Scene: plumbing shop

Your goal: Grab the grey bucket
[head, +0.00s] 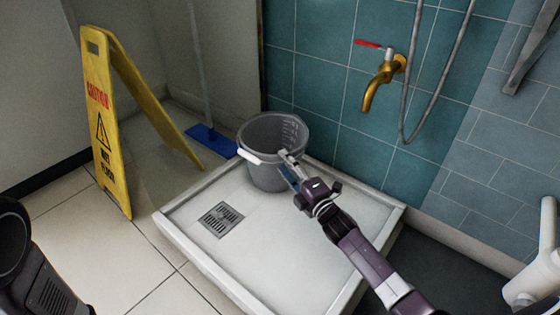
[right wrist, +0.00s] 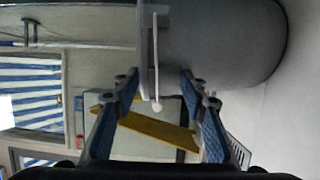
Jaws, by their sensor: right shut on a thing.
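The grey bucket (head: 262,175) stands upright in the back corner of a white shower tray (head: 265,235). It looks empty, and a white handle grip (head: 248,157) shows at its front left rim. My right gripper (head: 287,164) is at the bucket's front right rim, shut on the bucket there. In the right wrist view the bucket (right wrist: 225,40) fills the upper right, turned sideways, with its thin white handle bar (right wrist: 155,55) between the fingers of my right gripper (right wrist: 158,85). My left gripper is not in view.
A brass tap (head: 382,82) with a red lever and a grey hose (head: 430,80) are on the teal tiled wall. A yellow caution sign (head: 107,130) and a blue mop (head: 211,139) stand at left. The tray has a drain (head: 221,218) and a raised edge.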

